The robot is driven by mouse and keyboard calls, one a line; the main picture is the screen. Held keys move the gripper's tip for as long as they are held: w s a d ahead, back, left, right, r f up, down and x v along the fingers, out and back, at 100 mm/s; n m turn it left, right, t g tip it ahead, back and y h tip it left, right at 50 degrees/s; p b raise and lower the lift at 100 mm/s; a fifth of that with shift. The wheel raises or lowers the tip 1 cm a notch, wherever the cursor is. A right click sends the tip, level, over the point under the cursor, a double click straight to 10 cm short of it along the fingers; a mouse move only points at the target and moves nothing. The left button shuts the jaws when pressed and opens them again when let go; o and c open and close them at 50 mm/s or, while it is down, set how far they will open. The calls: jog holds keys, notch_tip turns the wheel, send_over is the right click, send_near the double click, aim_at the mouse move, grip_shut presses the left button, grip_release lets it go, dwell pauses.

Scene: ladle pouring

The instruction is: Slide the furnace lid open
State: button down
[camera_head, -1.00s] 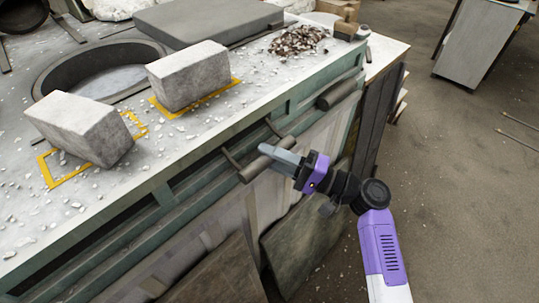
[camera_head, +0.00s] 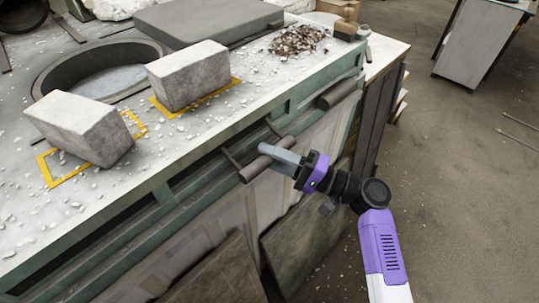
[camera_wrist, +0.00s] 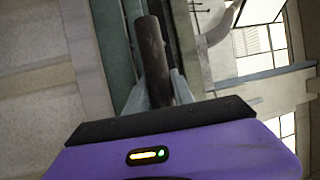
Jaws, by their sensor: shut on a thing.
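My gripper (camera_head: 270,152) is shut on a dark cylindrical handle (camera_head: 253,172) on the front side of the furnace bench. In the wrist view, the fingers of my gripper (camera_wrist: 158,92) sit on either side of the handle (camera_wrist: 153,45), which runs away between them. A flat dark grey slab, which looks like the furnace lid (camera_head: 205,20), lies on the bench top behind the round furnace opening (camera_head: 95,68). The part of the opening in view is uncovered. Whether the handle joins the slab is hidden.
Two pale stone blocks (camera_head: 80,128) and (camera_head: 188,75) stand near yellow outlined squares on the bench top. A pile of brownish scrap (camera_head: 298,40) lies at the far right. Another handle (camera_head: 340,92) is farther along the front side. Open floor (camera_head: 450,190) lies to the right.

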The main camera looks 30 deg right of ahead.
jog(key=shift+w+d+b, duration=0.2)
jog(key=shift+d+b, duration=0.15)
jog(key=shift+d, duration=0.35)
jog(key=c, duration=1.4)
grip_release()
jog(key=shift+o, duration=0.2)
jog(key=b+v, duration=0.2)
jog(key=v, duration=0.5)
jog(key=shift+s+d, duration=0.15)
jog(key=shift+s, duration=0.2)
jog(key=shift+f, duration=0.15)
